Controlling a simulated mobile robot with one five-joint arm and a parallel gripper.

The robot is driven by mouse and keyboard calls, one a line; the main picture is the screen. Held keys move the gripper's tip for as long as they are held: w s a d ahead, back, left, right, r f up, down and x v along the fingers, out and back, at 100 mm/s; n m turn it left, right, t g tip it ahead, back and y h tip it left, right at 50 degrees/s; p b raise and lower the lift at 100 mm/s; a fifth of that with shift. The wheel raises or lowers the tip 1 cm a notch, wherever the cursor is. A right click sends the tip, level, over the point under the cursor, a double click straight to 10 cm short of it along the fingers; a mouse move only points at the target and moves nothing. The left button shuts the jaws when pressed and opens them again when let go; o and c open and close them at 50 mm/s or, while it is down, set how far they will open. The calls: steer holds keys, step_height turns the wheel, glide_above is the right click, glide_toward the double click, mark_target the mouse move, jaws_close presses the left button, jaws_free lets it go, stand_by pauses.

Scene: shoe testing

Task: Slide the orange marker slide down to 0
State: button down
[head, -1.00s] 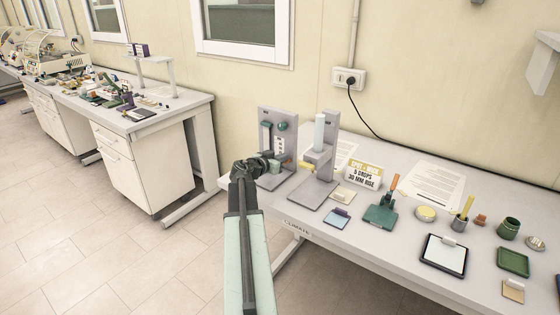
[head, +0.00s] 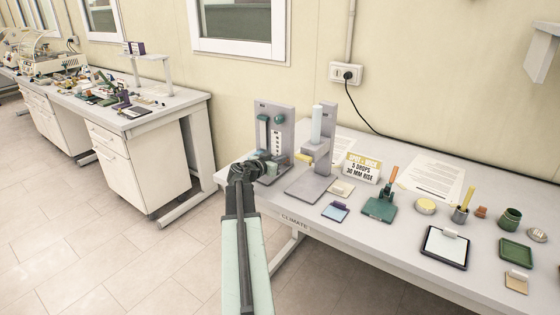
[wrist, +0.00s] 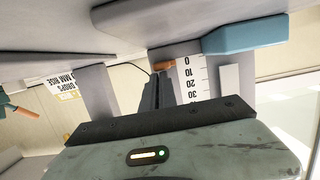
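The orange marker (wrist: 165,65) sits beside the 0 of a white scale (wrist: 191,80) in the wrist view, which appears upside down. My gripper's dark fingers (wrist: 158,88) are close together and reach up to the marker's edge from the 10 side. They look shut, with nothing seen between them; I cannot tell whether they touch the marker. In the head view, my gripper (head: 262,165) is in front of the lower part of the grey upright stand (head: 288,122) with the scale. The marker cannot be made out there.
A second grey stand (head: 326,140) with a white cylinder is close on the right. A sign (head: 361,168), a green device (head: 379,207) and a clipboard (head: 445,246) are farther right. A teal block (wrist: 243,36) is near the scale's 0 end in the wrist view.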

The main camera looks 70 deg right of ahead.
mark_target(287, 147)
steer(key=shift+a+f, duration=0.15)
step_height(287, 147, up, 5)
steer(key=p, duration=0.5)
steer(key=shift+w+f, duration=0.15)
steer(key=p+v, duration=0.1)
steer(key=v, duration=0.8)
steer(key=shift+a+p, duration=0.3)
steer(key=shift+p, duration=0.1)
